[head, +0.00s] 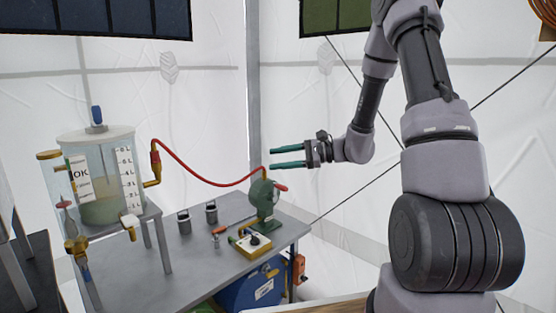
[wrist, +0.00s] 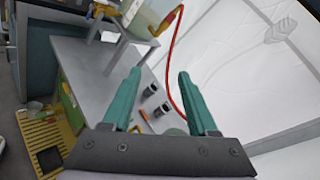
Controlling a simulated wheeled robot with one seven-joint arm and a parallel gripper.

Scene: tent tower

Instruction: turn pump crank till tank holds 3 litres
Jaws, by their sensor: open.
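The clear tank (head: 115,160) stands on a raised stand at the left of the grey table, with a white litre scale (head: 129,178) on its front. Pale greenish liquid (head: 101,208) lies in its lower part; I cannot read the exact level. The green pump (head: 264,198) stands at the table's right back corner, with a red handle (head: 281,187) at its upper right, apparently the crank's. My gripper (head: 272,156) is open and empty, above the pump and apart from it. Its teal fingers show in the wrist view (wrist: 158,72), where the pump is mostly hidden.
A red hose (head: 207,180) runs from the tank's yellow pipe towards the pump. A blue drum (head: 255,290) is below.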

